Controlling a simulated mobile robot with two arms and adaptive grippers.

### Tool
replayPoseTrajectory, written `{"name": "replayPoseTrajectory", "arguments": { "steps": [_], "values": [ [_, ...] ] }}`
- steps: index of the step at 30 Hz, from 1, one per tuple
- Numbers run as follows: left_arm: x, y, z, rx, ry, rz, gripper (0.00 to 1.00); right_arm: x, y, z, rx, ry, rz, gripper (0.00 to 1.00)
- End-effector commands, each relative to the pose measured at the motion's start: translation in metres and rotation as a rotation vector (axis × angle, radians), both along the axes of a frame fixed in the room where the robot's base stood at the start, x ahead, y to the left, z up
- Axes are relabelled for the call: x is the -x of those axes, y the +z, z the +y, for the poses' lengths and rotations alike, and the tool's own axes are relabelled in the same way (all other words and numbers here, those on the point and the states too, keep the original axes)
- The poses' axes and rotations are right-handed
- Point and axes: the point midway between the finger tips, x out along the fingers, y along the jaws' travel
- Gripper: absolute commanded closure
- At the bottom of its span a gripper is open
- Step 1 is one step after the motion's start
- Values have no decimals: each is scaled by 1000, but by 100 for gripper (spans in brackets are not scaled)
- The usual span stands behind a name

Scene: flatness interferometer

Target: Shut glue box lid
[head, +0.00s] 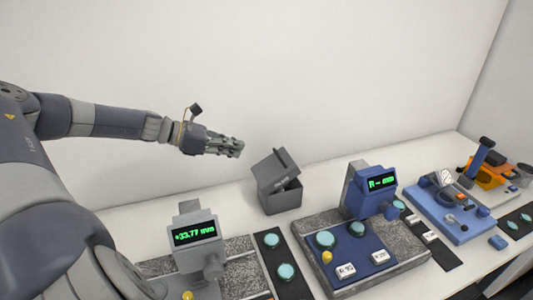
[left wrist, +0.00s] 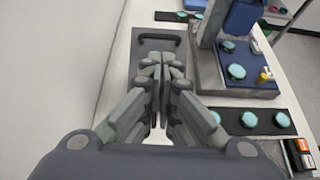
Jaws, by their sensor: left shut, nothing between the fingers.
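The dark grey glue box (head: 283,201) stands on the bench against the back wall, in the middle of the head view. Its lid (head: 270,171) is raised and tilted, with a gap between lid and box at the right. In the left wrist view the lid (left wrist: 148,44) with its bar handle shows just past the fingertips. My left gripper (head: 239,149) is shut and empty, above and to the left of the box. It also shows in the left wrist view (left wrist: 163,62), its fingers hiding part of the box. My right gripper is not in view.
A grey gauge (head: 196,238) reading +33.77 mm stands at the front left. A blue gauge (head: 377,187) stands on a granite plate right of the box. Teal discs lie on a black strip (head: 271,256) between them. Orange and blue devices (head: 490,172) stand farther right.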

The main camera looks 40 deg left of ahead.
Motion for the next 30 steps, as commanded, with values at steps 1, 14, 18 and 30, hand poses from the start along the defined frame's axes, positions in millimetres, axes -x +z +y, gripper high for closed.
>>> {"name": "replayPoseTrajectory", "arguments": {
  "steps": [1,14,18,30],
  "values": [
    [-5,-2,-4,2,-2,2,100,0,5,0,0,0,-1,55],
    [-39,-27,-22,2,-2,-1,100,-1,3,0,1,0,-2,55],
    [-47,-32,-26,2,-3,-1,100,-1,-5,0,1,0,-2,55],
    [-63,-38,-35,4,-3,-5,100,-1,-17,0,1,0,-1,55]
  ]
}}
